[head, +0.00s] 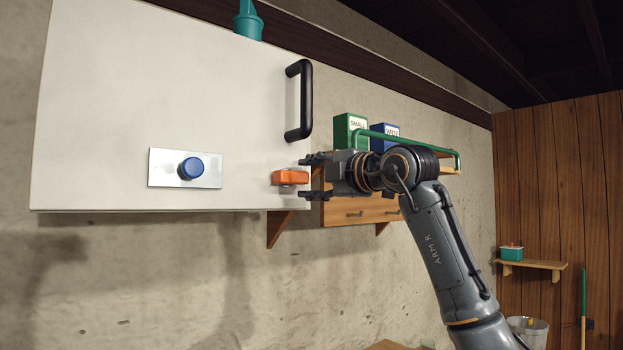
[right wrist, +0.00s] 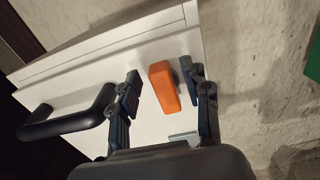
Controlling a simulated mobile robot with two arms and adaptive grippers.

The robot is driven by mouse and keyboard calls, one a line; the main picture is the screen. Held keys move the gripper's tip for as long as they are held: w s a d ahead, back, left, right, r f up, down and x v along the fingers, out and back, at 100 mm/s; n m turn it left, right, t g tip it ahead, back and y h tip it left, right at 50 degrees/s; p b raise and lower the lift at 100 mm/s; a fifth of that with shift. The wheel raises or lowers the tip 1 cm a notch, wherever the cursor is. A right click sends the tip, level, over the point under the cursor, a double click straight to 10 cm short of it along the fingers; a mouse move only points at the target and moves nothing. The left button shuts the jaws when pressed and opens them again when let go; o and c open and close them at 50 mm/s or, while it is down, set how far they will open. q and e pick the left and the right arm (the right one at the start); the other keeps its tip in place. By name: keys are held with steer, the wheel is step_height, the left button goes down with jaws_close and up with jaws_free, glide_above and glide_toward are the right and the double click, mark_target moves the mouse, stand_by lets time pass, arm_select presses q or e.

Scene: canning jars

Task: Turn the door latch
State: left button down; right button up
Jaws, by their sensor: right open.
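The orange door latch (head: 290,177) sits near the lower right edge of a white cabinet door (head: 110,90). My right gripper (head: 312,177) is open just to the right of the latch in the head view. In the right wrist view the latch (right wrist: 165,86) shows between the two open fingers of the gripper (right wrist: 162,88), with a gap to the left finger and a smaller one to the right finger. A black handle (head: 302,100) is on the door above the latch. My left gripper is not in view.
A blue knob (head: 191,168) on a metal plate is on the door, left of the latch. Behind my right arm a wooden shelf with a drawer (head: 355,211) holds a green box (head: 347,130) and a blue box (head: 385,131). Bare wall lies below the door.

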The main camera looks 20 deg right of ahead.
steer(key=v, duration=1.2)
